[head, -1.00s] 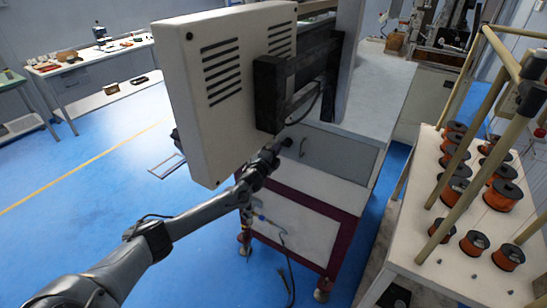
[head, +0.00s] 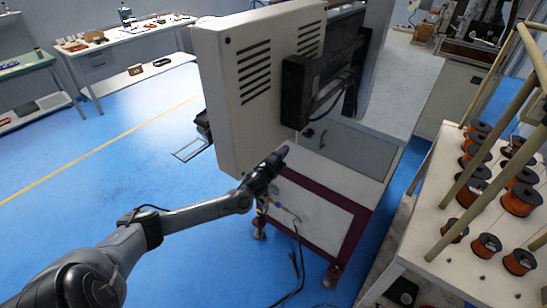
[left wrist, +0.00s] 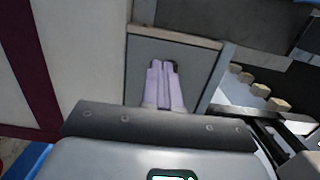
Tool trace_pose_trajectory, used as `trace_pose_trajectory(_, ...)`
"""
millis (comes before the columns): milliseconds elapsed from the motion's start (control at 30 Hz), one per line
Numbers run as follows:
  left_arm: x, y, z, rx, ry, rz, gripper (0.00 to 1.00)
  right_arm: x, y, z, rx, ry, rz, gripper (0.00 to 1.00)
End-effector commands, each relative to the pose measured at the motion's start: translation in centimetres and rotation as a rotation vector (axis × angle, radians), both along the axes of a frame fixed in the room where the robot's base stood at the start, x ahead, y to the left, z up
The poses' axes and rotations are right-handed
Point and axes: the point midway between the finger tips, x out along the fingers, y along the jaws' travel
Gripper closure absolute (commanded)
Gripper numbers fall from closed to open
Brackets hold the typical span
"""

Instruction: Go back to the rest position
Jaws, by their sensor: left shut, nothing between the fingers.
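My left arm reaches in from the lower left of the head view. Its gripper (head: 277,160) is just below and beside the beige control box, in front of the machine cabinet. In the left wrist view the two pale fingers (left wrist: 163,85) are together, with nothing between them, over a grey panel (left wrist: 195,62) on the cabinet. The fingers appear apart from the panel, but the exact gap is hard to tell. My right gripper is in neither view.
The beige control box (head: 225,90) hangs close above my left gripper. The white and maroon cabinet (head: 315,213) stands beside it, with loose cables. A table (head: 425,262) with copper wire spools is at right. Blue floor (head: 100,200) lies open at left.

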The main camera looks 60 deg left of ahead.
Motion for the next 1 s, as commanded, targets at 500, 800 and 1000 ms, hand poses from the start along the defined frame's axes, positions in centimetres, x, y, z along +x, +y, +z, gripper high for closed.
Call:
trace_pose_trajectory(500,-5.0,-1.7,0.0,0.000,0.001,-0.001,1.00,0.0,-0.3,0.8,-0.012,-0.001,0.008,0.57)
trace_pose_trajectory(800,-7.8,-3.4,-5.6,-0.057,0.072,0.004,1.00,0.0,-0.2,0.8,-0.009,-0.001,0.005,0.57)
trace_pose_trajectory(1000,-12.5,-12.5,-13.2,-0.286,0.147,-0.027,1.00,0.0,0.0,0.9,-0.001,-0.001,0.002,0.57)
